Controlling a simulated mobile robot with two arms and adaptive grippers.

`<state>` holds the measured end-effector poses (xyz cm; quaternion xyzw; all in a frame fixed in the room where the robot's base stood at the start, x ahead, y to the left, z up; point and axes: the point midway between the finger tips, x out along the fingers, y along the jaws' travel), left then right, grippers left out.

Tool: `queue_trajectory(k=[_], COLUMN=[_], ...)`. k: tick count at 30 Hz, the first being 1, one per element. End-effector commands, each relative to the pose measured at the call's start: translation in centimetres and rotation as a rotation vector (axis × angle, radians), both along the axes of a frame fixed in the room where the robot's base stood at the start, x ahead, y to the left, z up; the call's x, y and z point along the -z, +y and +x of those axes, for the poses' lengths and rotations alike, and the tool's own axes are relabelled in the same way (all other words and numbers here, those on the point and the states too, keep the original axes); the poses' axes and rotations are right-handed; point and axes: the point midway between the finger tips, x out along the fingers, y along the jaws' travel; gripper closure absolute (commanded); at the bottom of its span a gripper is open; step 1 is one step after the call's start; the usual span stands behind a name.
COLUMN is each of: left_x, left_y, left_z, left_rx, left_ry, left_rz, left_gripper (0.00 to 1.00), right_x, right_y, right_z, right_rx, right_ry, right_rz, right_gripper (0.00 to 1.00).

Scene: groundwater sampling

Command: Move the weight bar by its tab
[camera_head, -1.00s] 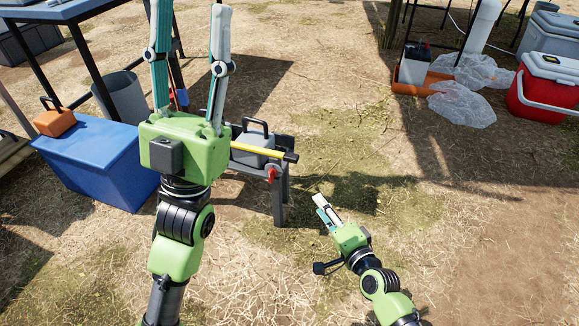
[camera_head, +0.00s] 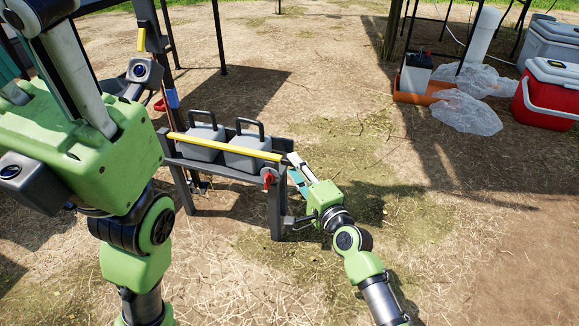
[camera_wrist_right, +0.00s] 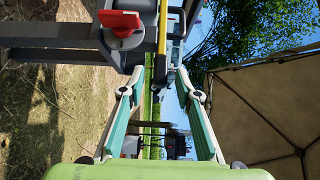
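A long yellow bar (camera_head: 225,146) lies along the front of a dark bench frame, with a dark tip at its right end; I take it as the weight bar. It also shows in the right wrist view (camera_wrist_right: 162,28), running down between the fingers to a dark end. I cannot tell which part is the tab. My right gripper (camera_head: 295,168) is at the bar's right end. In the wrist view its fingers (camera_wrist_right: 160,73) are apart, one on each side of the dark end, with no clear contact. My left gripper's body (camera_head: 80,140) is large at the left; its fingertips are out of view.
Two grey blocks with black handles (camera_head: 248,154) sit in the bench frame behind the bar. A red knob (camera_head: 268,179) is on the frame's front right, also close in the wrist view (camera_wrist_right: 122,22). A red cooler (camera_head: 548,95) and plastic bags (camera_head: 465,112) lie far right.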

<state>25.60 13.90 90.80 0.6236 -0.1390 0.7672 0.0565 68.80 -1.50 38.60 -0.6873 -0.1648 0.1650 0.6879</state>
Motion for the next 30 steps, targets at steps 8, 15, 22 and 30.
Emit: queue_trajectory(k=[8,15,22,30], left_x=[-0.3,-0.5,-0.5,-0.6], left_y=[-0.1,-0.2,-0.2,-0.2], left_z=[-1.5,-1.7,-1.7,-1.7], left_rx=[-0.002,-0.003,-0.003,-0.003], left_ry=[-0.050,-0.056,-0.055,-0.056], left_rz=[0.002,0.004,0.004,0.004], left_gripper=[0.60,0.60,0.60,0.60], right_x=[0.2,0.0,0.0,-0.1], right_y=[1.5,1.7,1.7,1.6], right_z=[2.9,3.3,3.3,3.3], right_rx=[0.000,0.000,0.000,0.000], right_ry=[0.001,0.000,0.000,0.001], right_rz=[0.000,-0.001,-0.001,-0.003], right_gripper=[0.69,0.69,0.95,1.00])
